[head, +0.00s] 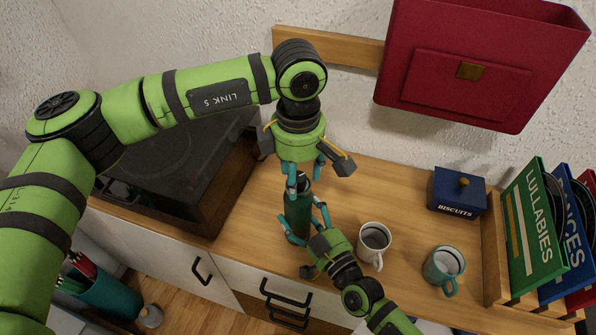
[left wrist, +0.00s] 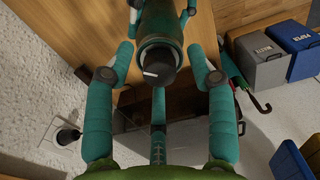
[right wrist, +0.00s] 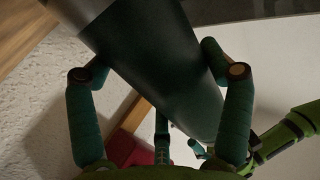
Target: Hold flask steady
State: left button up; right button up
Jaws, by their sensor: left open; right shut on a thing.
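The dark green flask (head: 298,213) stands on the wooden counter, about upright. Its dark cap (left wrist: 158,66) shows in the left wrist view. My right gripper (head: 306,222) is shut on the flask's body from the front; in the right wrist view the flask (right wrist: 160,65) fills the space between the fingers. My left gripper (head: 303,184) is open, pointing down over the flask's top. In the left wrist view its fingers lie on either side of the cap and upper body, and I cannot tell whether they touch it.
A grey mug (head: 374,242) and a teal mug (head: 443,268) stand right of the flask. A blue biscuit box (head: 457,191) and a record rack (head: 497,245) stand further right. A dark-lidded turntable (head: 190,165) is at left. A red wall pocket (head: 480,65) hangs above.

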aim_at(298, 176)
pick_arm(q)
notch_tip(298, 176, up, 12)
pick_arm(e)
jog(key=shift+r, duration=0.1)
dwell(0.4)
dwell(0.4)
jog(key=o, duration=1.6)
jog(key=shift+p+v, duration=0.75)
jog(key=shift+v, duration=2.3)
pick_arm(q)
jog(key=shift+r, duration=0.75)
